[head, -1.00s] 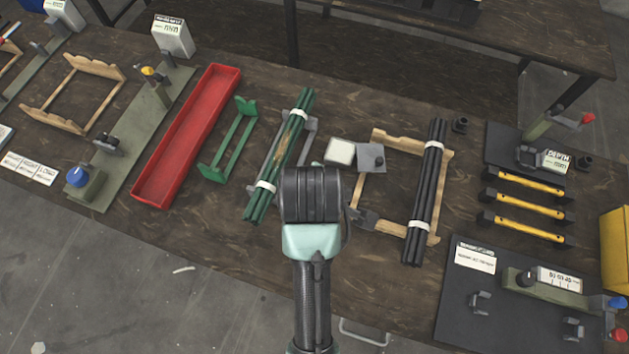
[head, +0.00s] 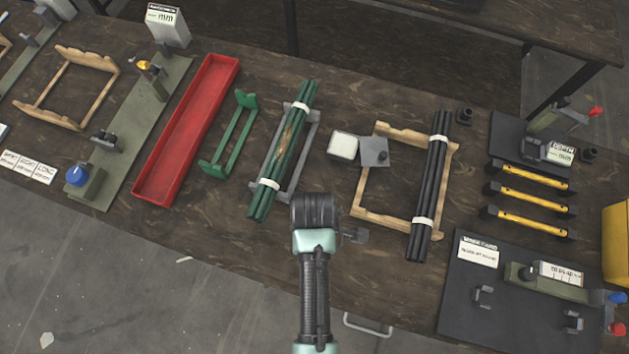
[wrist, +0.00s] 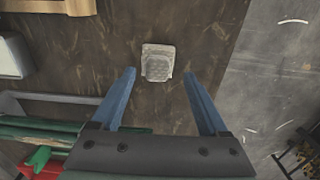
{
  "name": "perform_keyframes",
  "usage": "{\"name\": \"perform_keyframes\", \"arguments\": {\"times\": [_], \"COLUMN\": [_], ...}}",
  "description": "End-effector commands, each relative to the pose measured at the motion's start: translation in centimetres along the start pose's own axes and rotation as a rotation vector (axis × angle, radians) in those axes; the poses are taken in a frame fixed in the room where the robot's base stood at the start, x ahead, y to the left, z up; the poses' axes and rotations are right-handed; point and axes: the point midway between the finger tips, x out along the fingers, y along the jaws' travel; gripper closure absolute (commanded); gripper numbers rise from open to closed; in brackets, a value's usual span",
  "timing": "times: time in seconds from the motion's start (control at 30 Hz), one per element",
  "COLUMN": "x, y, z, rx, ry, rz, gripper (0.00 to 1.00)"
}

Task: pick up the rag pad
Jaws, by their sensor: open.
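The rag pad (wrist: 158,63) is a small, pale grey, roughly square pad with a textured top. In the wrist view it lies flat on the dark table, just beyond the tips of my gripper (wrist: 159,73). The two blue fingers are spread wide and the pad is in line with the gap between them. Nothing is between the fingers. The fingers look apart from the pad; the height above it is hard to tell.
Green rods (head: 270,180) on a grey cradle lie left of my wrist, black rods (head: 428,185) on a wooden cradle (head: 365,190) to the right. A white block (head: 343,146) stands behind. The table's front edge is close, with floor beyond.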

Motion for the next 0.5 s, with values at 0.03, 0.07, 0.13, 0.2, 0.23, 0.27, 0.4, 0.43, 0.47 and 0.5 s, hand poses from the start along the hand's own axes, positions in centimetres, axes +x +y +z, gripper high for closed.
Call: {"name": "perform_keyframes", "arguments": {"times": [0.03,0.07,0.13,0.2,0.23,0.27,0.4,0.43,0.47,0.5], "x": [0.6,1.0,2.0,2.8,3.0,3.1,3.4,3.4,3.4,3.3], "y": [0.2,0.2,0.2,0.2,0.2,0.2,0.3,0.3,0.3,0.3], "z": [0.1,0.1,0.1,0.1,0.1,0.1,0.1,0.1,0.1,0.1], "rx": [0.001,0.001,0.001,0.001,0.000,0.000,0.000,0.000,0.000,0.000], "ry": [-0.001,-0.001,-0.001,-0.001,-0.001,-0.001,0.000,0.000,0.000,0.000], "rz": [-0.001,-0.002,-0.003,-0.001,-0.001,0.000,0.001,0.001,0.001,0.001], "gripper": [0.22,0.22,0.22,0.22,0.22,0.22,0.22,0.22,0.22,0.22]}}
